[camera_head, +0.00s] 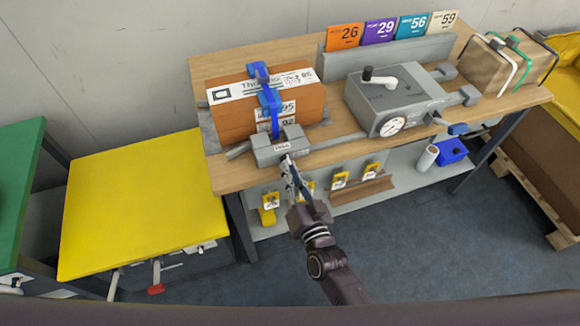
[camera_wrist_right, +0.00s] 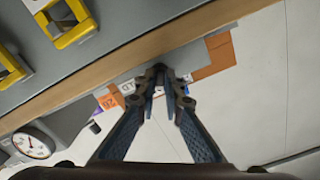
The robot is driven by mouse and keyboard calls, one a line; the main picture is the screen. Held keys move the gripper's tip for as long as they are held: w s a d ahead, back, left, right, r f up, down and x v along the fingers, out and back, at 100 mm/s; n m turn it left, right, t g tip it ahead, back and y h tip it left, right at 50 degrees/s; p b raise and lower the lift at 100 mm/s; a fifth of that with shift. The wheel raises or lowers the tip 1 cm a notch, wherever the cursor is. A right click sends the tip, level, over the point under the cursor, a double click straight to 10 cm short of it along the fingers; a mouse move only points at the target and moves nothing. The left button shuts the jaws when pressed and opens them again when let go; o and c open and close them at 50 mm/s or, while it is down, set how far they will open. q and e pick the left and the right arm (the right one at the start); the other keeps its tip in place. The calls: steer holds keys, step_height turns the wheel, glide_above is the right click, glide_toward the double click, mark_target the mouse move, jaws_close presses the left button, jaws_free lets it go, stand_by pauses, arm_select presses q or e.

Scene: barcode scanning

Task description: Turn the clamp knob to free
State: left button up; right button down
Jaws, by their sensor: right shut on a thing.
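My right gripper (camera_head: 288,162) reaches up from below to the front of this block. In the right wrist view my right gripper (camera_wrist_right: 160,73) has its fingertips close together at the bench edge, shut on the clamp knob. The knob itself is mostly hidden by the fingers. My left gripper is not in view.
A grey box with a crank (camera_head: 385,105) and dial (camera_head: 392,125) stands right of the clamp. Numbered cards (camera_head: 381,32) stand behind it and a strapped parcel (camera_head: 495,65) is at far right. A yellow table (camera_head: 130,215) stands left.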

steer(key=n+p, duration=0.1)
steer(key=n, duration=0.4)
steer(key=shift+n, duration=0.3)
steer(key=shift+f, duration=0.1)
stand_by(0.3)
steer(key=c, duration=2.3)
jaws_free()
steer(key=shift+v, duration=6.05)
